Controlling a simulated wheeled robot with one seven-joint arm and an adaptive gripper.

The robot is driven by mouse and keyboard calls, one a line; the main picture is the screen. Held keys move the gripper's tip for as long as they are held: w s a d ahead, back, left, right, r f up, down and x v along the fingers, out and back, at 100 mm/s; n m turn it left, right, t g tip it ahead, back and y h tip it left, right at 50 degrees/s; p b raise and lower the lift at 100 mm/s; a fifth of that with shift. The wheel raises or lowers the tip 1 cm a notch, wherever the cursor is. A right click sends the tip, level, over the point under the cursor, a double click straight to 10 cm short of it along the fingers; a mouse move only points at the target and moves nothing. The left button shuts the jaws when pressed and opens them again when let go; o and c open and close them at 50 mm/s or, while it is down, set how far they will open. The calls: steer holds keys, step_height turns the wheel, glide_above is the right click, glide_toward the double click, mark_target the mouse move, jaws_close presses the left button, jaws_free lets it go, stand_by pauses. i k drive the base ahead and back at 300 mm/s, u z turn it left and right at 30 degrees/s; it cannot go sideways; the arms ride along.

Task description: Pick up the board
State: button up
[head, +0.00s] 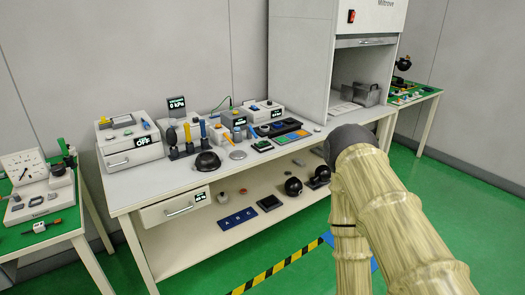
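A flat blue board (237,219) with pale letters, seemingly A B C, lies on the lower shelf of the long white bench. A small green board (262,146) with a dark part on it lies on the bench top near the front edge. I cannot tell which one the task names. My bamboo-textured arm fills the right foreground, with a dark grey joint at its upper end. My gripper is not visible, so its opening and anything in it are hidden.
The bench top (150,185) is crowded with instruments, a black dome (207,163) and tools in a rack. A white cabinet (340,50) stands at the back right. The shelf also holds dark spheres (293,187) and a black square (270,203). Green floor is open in front.

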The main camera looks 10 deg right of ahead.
mark_target(265, 143)
steer(key=u, duration=0.6)
steer(key=i, duration=0.6)
steer(key=u, duration=0.5)
steer(key=i, duration=0.7)
steer(key=z, duration=0.2)
